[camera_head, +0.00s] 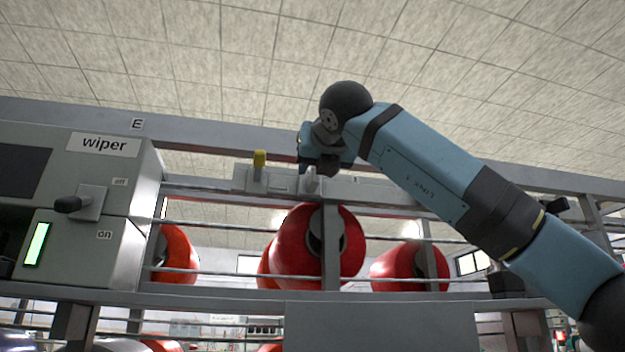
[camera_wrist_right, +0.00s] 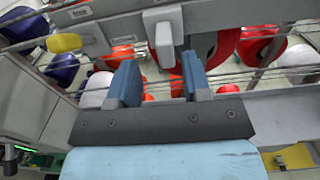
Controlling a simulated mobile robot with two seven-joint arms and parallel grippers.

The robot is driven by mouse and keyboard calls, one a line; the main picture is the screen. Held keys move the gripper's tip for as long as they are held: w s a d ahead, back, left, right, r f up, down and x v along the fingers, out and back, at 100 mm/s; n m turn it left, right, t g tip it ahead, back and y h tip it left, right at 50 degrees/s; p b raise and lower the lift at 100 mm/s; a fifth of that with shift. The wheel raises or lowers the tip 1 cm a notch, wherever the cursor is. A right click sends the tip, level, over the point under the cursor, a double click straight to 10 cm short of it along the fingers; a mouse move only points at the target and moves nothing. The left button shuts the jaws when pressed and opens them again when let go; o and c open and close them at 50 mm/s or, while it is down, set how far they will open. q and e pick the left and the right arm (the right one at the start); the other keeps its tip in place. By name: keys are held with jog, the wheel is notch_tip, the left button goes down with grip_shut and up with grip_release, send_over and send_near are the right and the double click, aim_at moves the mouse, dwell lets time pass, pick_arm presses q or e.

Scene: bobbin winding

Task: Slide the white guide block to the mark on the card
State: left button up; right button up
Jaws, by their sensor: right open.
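The white guide block (camera_head: 311,181) stands on the grey rail under the upper beam; in the right wrist view it is a pale upright block (camera_wrist_right: 164,38). My right gripper (camera_head: 322,164) is at the rail, just above the block in the head view. In the right wrist view its two blue fingers (camera_wrist_right: 159,74) are apart and empty, with the block lined up between them around their tips. I cannot tell how deep the block sits between the fingers, and no contact shows. I cannot make out the card's mark. My left gripper is not in view.
A yellow knob (camera_head: 259,162) stands on the rail left of the block; it also shows in the wrist view (camera_wrist_right: 64,43). Red bobbins (camera_head: 303,248) sit behind thin horizontal bars below the rail. A grey "wiper" box (camera_head: 130,180) with a lever is at left.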

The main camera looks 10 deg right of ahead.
pick_arm(q)
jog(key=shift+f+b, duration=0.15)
jog(key=shift+b, duration=0.45)
pick_arm(e)
jog(key=s, duration=0.8)
jog(key=shift+s, duration=0.35)
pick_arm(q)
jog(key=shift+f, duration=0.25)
pick_arm(e)
jog(key=shift+d, duration=0.1)
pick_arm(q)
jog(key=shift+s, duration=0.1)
